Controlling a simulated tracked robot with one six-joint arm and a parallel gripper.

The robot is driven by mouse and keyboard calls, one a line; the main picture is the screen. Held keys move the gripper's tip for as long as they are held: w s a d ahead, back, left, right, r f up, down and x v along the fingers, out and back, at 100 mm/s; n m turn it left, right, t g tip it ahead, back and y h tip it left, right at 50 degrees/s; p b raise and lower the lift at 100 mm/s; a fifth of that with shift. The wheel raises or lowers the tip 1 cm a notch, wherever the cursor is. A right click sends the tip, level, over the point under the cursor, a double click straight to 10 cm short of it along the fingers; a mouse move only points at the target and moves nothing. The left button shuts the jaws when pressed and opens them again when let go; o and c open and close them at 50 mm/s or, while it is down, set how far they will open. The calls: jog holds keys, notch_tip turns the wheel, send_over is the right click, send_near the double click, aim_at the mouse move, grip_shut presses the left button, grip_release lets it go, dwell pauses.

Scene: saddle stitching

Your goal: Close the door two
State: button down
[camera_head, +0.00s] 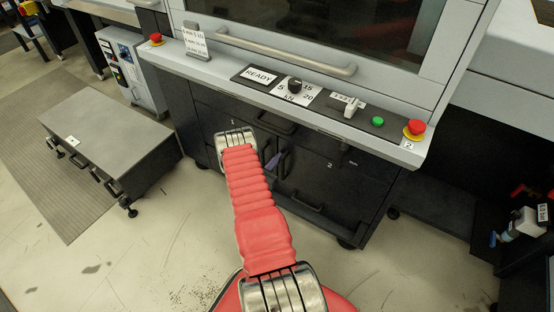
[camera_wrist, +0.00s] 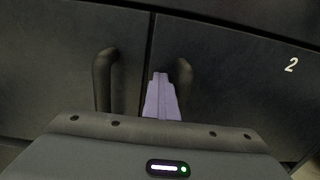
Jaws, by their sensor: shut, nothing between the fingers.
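Door two (camera_head: 335,178) is a dark panel marked "2" on the lower front of the machine; it fills the right side of the wrist view (camera_wrist: 245,75). Its upright dark handle (camera_wrist: 184,78) is near its left edge. A narrow dark seam separates it from the dark door (camera_wrist: 60,60) on the left. The door looks nearly flush, but I cannot tell if it is fully closed. My gripper's lilac fingers (camera_wrist: 161,97) are together and empty, just left of the handle; contact is unclear. In the head view, my gripper (camera_head: 273,163) is partly hidden by my arm.
The left door's handle (camera_wrist: 105,78) stands close to my fingers. Above is a control ledge with a red emergency button (camera_head: 416,128) and a long grey bar handle (camera_head: 285,53). A low grey-topped bench (camera_head: 105,125) is at the left. The floor between them is clear.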

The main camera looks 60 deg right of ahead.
jog(key=a, duration=1.4)
jog(key=shift+w, duration=0.35)
